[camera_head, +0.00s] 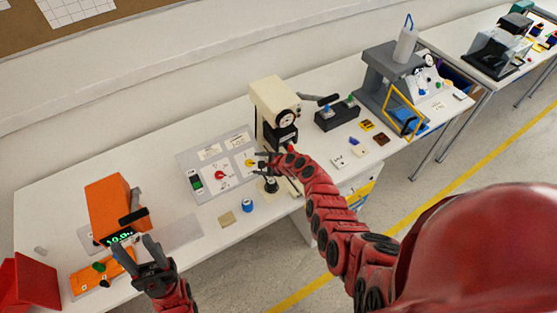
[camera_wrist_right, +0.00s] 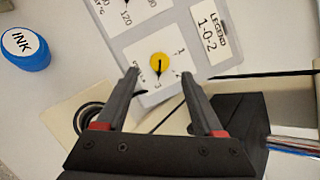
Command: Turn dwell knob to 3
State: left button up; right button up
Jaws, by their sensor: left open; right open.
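The yellow dwell knob (camera_wrist_right: 158,65) is on a white panel plate, with a dark pointer line and printed numbers around it, including 1 and 3. It also shows in the head view as a small yellow knob (camera_head: 250,162) on the grey panel (camera_head: 228,187). My right gripper (camera_wrist_right: 158,75) is open, its fingertips to either side of the knob in the wrist view; contact cannot be told. My left gripper (camera_head: 151,246) is open and empty in front of the orange machine (camera_head: 108,205).
A cream press (camera_head: 275,100) stands behind my right gripper. A blue ink pot (camera_wrist_right: 28,48) and a tan block (camera_head: 227,218) lie near the panel. Small blocks lie at the right.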

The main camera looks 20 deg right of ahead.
jog(key=b+v, duration=0.2)
jog(key=v, duration=1)
jog(key=shift+s+d+r+b, duration=0.2)
jog(key=shift+s+b, duration=0.1)
jog(key=shift+b, duration=0.05)
